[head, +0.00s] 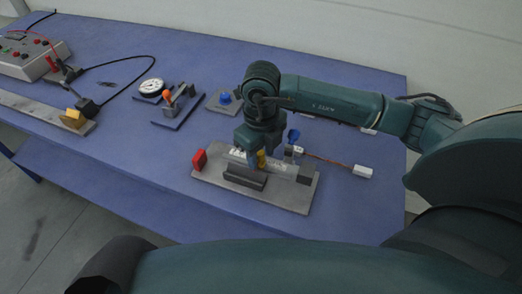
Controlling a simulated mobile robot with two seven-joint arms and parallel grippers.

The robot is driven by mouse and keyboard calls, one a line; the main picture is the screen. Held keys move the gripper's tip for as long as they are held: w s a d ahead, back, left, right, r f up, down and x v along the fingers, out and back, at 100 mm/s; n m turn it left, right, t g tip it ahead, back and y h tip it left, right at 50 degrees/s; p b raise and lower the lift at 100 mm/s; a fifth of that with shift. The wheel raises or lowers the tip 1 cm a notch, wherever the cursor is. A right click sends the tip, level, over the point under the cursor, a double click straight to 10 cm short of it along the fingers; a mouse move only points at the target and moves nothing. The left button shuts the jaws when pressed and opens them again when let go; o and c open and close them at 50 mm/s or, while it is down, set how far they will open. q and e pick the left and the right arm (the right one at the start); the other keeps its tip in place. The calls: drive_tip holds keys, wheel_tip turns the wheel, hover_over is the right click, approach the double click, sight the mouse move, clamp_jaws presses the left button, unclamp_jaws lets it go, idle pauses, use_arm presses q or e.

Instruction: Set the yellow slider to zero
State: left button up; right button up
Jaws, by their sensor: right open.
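The bar is mounted on a grey base plate (290,198) near the table's front edge. A red block (199,160) stands at the plate's left end and a dark block (306,174) at its right end. Contact cannot be told, as the gripper partly hides the piece. My left gripper is not in view.
A blue knob-like part (293,135) stands close to my right gripper. A cable with a white connector (362,172) lies right of the plate. A dial gauge (152,87), an orange-handled lever (168,94) and a strip with another yellow block (73,118) lie left.

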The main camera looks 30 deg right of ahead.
sight(229, 158)
drive_tip(key=shift+c, duration=0.4)
clamp_jaws()
drive_tip(key=shift+w+a, duration=0.2)
drive_tip(key=shift+w, duration=0.05)
drive_tip(key=shift+w+a+f+b, duration=0.2)
drive_tip(key=shift+w+a+b, duration=0.9)
drive_tip(key=shift+w+b, duration=0.1)
drive_tip(key=w+a+b, duration=0.1)
drive_tip(key=w+a, duration=0.2)
drive_tip(key=shift+w+r, duration=0.25)
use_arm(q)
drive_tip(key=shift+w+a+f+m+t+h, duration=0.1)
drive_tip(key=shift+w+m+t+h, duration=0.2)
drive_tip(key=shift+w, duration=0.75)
